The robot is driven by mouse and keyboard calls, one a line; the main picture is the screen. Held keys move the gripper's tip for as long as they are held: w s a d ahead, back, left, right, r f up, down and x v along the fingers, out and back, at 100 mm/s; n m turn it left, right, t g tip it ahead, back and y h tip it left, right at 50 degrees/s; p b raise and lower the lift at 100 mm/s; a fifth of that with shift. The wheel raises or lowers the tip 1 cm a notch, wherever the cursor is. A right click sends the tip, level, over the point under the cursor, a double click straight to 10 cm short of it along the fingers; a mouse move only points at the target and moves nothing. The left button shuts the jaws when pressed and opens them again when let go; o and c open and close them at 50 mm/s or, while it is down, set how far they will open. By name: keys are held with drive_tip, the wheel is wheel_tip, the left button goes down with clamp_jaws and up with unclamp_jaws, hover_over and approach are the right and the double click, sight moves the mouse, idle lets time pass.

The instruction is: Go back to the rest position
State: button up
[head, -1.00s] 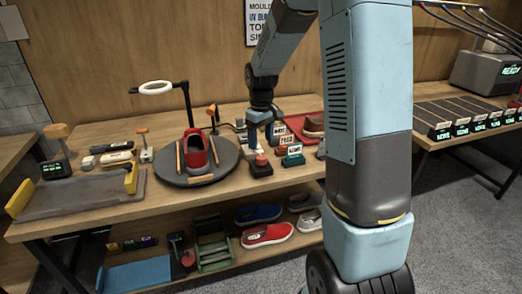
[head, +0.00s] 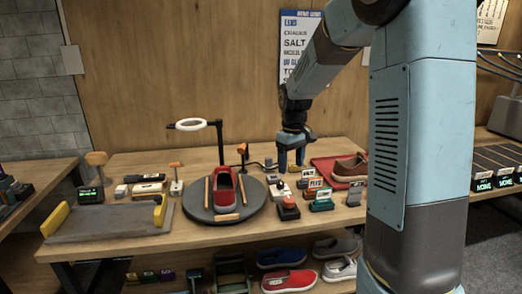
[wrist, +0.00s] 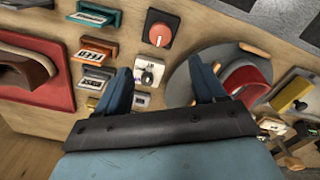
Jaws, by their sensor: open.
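My gripper (head: 292,160) is above the back right part of the wooden workbench (head: 160,229) in the head view, pointing down. In the wrist view my gripper (wrist: 158,88) has its two blue fingers wide apart with nothing between them. A white device with a dial (wrist: 148,71) shows beyond the fingertips, below the gripper. A red sneaker (head: 224,184) stands on the dark round turntable (head: 197,209), left of my gripper. In the wrist view the red sneaker (wrist: 245,80) is beyond the right finger.
More sneakers (head: 290,281) lie on the lower shelf.

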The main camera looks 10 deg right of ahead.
drive_tip(key=s+r+m+t, duration=0.3)
drive_tip(key=s+r, duration=0.8)
drive_tip(key=s, duration=0.3)
drive_tip(key=s+r+m+t, duration=0.1)
drive_tip(key=s+m+t, duration=0.1)
drive_tip(key=s, duration=1.2)
drive_tip(key=shift+s+a+r+t, duration=0.15)
drive_tip(key=shift+s+a+t, duration=0.05)
drive_tip(key=shift+s+t, duration=0.1)
drive_tip(key=shift+c, duration=0.5)
